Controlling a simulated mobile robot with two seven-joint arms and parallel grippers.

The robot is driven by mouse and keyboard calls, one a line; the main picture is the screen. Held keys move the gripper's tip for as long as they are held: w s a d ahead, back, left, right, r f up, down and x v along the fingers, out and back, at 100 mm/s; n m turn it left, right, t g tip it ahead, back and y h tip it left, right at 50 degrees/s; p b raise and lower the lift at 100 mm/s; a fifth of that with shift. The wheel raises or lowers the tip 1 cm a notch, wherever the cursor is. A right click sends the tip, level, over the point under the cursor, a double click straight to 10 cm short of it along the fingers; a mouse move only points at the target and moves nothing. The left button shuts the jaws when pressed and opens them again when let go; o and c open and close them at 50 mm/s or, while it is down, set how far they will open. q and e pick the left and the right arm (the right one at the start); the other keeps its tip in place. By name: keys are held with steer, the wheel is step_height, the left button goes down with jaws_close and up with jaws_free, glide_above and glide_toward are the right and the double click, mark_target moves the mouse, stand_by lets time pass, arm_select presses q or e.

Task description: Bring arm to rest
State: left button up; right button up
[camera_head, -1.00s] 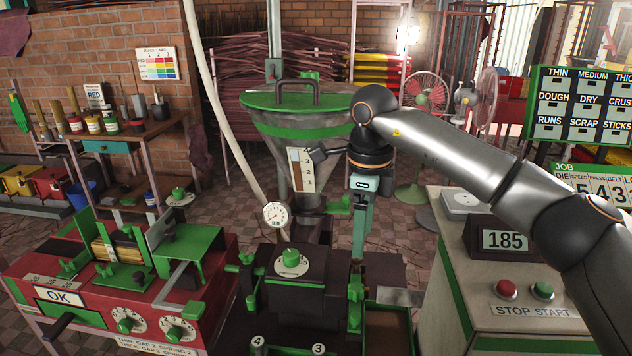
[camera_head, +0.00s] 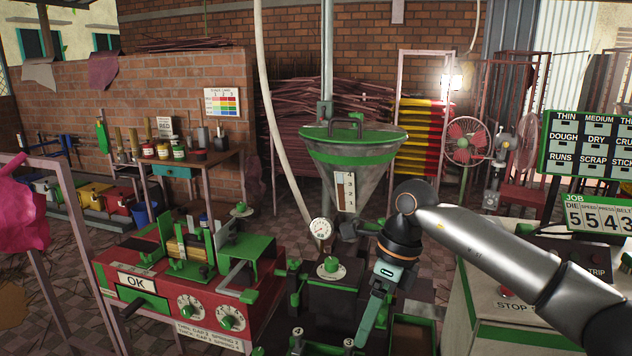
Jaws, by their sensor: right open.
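My right arm comes in from the right edge and reaches to the middle of the view. My right gripper (camera_head: 368,325) hangs below its dark wrist and points down, tilted to the lower left. It is open, and I see nothing held in it. It is in front of the hopper's lower part and to the right of the dark extruder body (camera_head: 333,295) in the picture. Whether it touches the machine I cannot tell. The hopper (camera_head: 350,160) has a green lid and a level scale. My left gripper is out of view.
A red bench gauge with an OK sign (camera_head: 136,282) stands at left. A control cabinet (camera_head: 505,338) with a STOP button stands at right, under my arm. A pink cloth (camera_head: 20,215) hangs on a frame at far left. A fan (camera_head: 467,141) stands behind.

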steer(key=s+a+m+g+y+p, duration=0.1)
steer(key=s+a+m+y, duration=0.2)
steer(key=s+a+y, duration=0.35)
steer(key=s+a+m+g+y+p, duration=0.1)
steer(key=s+a+m+g+y, duration=0.15)
steer(key=a+y, duration=0.7)
steer(key=w+d+f+m+t+h+p, duration=0.1)
steer(key=d+f+m+t+h, duration=0.75)
steer(key=m, duration=0.75)
steer(key=w+d+f+m+t+h+p, duration=0.1)
steer(key=d+f+m+t+h+p, duration=0.3)
steer(key=m+t, duration=1.05)
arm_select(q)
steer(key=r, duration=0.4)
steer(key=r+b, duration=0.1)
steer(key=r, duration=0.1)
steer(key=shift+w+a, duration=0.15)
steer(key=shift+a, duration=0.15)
arm_select(e)
steer(key=s+d+f+m+g+h, duration=0.4)
steer(key=s+d+f+m+g, duration=0.5)
steer(key=s+f, duration=0.7)
steer(key=d+m, duration=0.1)
steer(key=d, duration=0.1)
steer(key=shift+s+d+m, duration=0.2)
steer(key=shift+d+m, duration=0.1)
steer(key=shift+m, duration=0.1)
